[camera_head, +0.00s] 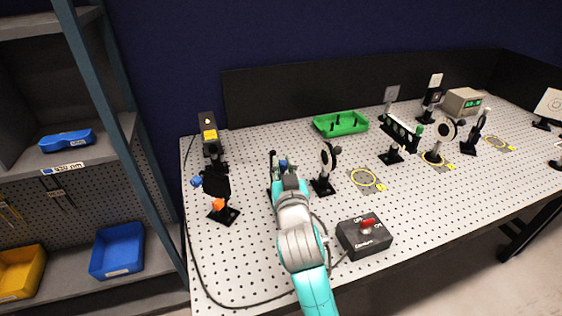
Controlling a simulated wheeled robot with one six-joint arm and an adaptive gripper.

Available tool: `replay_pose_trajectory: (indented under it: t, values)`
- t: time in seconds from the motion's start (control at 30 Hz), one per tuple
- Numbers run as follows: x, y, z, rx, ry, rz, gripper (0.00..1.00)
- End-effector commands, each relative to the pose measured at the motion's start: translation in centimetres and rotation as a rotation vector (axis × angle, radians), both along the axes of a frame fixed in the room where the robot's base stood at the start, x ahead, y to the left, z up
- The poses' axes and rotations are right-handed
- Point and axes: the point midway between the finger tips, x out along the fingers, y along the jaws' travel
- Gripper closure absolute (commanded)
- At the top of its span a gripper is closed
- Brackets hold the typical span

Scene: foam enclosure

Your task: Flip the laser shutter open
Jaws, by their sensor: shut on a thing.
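A black plate (216,184) on a post stands in front of the laser (209,138) at the left of the table and looks like the shutter. It has a blue knob (196,181) at its left and an orange part (218,204) low down. My gripper (281,166) is to the right of this plate, apart from it. It is at a dark upright part (273,160) with a bit of blue near it, and is shut on it. My own wrist hides most of that part and the fingertips.
A control box (364,235) with a red switch is right of my arm. A round mounted optic (325,168) stands close to the right of my gripper. A green tray (341,123) lies behind. More optics stand farther right. A cable runs along the front left.

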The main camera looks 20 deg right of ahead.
Motion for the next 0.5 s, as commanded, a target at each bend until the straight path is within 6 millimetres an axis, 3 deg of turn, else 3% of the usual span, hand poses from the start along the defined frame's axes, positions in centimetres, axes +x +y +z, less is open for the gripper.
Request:
replay_pose_trajectory:
  t: [0.13, 0.17, 0.27, 0.5]
  values:
    - [-0.16, -0.01, -0.18, 0.000, 0.004, -0.001, 1.00]
    - [-0.16, -0.01, -0.18, 0.000, 0.004, -0.001, 0.77]
    - [-0.16, -0.02, -0.18, 0.000, 0.004, -0.001, 0.53]
    - [-0.10, -0.02, -0.12, 0.000, 0.003, -0.001, 0.53]
